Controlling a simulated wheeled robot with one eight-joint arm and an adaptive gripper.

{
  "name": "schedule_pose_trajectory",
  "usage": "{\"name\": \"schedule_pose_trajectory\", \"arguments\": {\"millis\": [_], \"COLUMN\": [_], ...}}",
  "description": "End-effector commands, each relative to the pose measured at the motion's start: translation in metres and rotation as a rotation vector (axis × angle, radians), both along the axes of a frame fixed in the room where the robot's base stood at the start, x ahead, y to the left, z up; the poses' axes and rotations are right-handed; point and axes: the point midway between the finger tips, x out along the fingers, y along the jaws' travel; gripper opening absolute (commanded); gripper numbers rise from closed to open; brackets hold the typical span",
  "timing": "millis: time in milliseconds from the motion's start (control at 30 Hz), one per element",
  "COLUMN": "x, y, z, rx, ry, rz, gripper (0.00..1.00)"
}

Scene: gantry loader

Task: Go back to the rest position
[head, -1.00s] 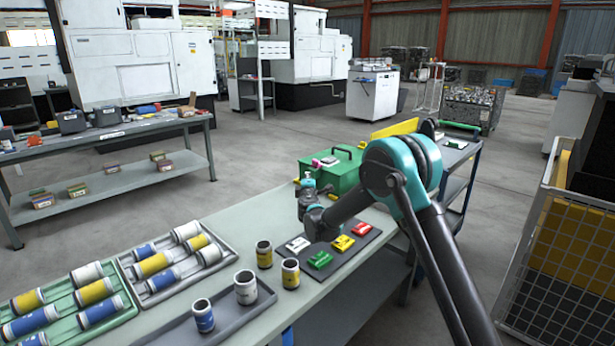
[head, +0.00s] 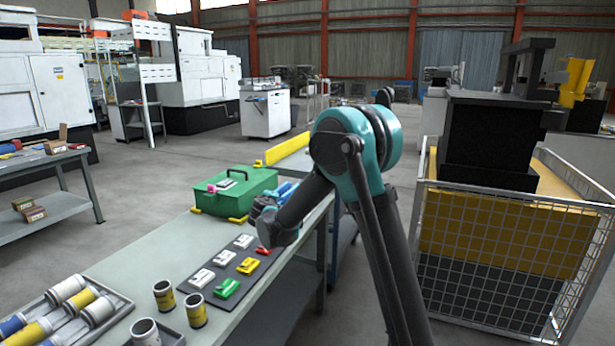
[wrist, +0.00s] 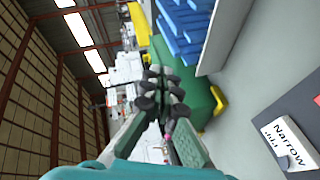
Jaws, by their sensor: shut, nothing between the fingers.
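My gripper (head: 262,208) is above the bench, between the green toolbox and the dark mat, partly hidden by my own wrist in the head view. In the wrist view my gripper (wrist: 163,92) has its fingers together with nothing held. It looks tilted towards the green toolbox (head: 234,190), which also shows behind the fingers in the wrist view (wrist: 208,95).
The dark mat (head: 210,291) on the bench (head: 140,260) holds white, yellow, green and red pieces. One white piece (wrist: 285,145) reads "Narrow". Open cans (head: 164,294) stand at the front left. A wire cage (head: 490,250) stands right of my arm.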

Motion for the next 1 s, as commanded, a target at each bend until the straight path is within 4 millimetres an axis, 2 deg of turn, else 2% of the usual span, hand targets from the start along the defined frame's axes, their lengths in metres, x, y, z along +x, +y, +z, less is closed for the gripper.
{"name": "schedule_pose_trajectory", "arguments": {"millis": [33,200,300,367,500,600,733,900,1000], "x": [-0.009,-0.054,-0.09,-0.114,-0.179,-0.229,-0.297,-0.379,-0.413], "y": [-0.039,-0.144,-0.197,-0.225,-0.279,-0.308,-0.331,-0.34,-0.338], "z": [0.001,-0.009,-0.02,-0.028,-0.051,-0.069,-0.095,-0.128,-0.142], "rx": [0.038,0.179,0.265,0.316,0.442,0.536,0.66,0.817,0.889], "ry": [0.039,0.176,0.257,0.306,0.42,0.501,0.606,0.733,0.787], "rz": [-0.059,-0.236,-0.335,-0.392,-0.518,-0.6,-0.695,-0.79,-0.823], "gripper": [0.0,0.0,0.0,0.0,0.0,0.0,0.0,0.0,0.0]}}
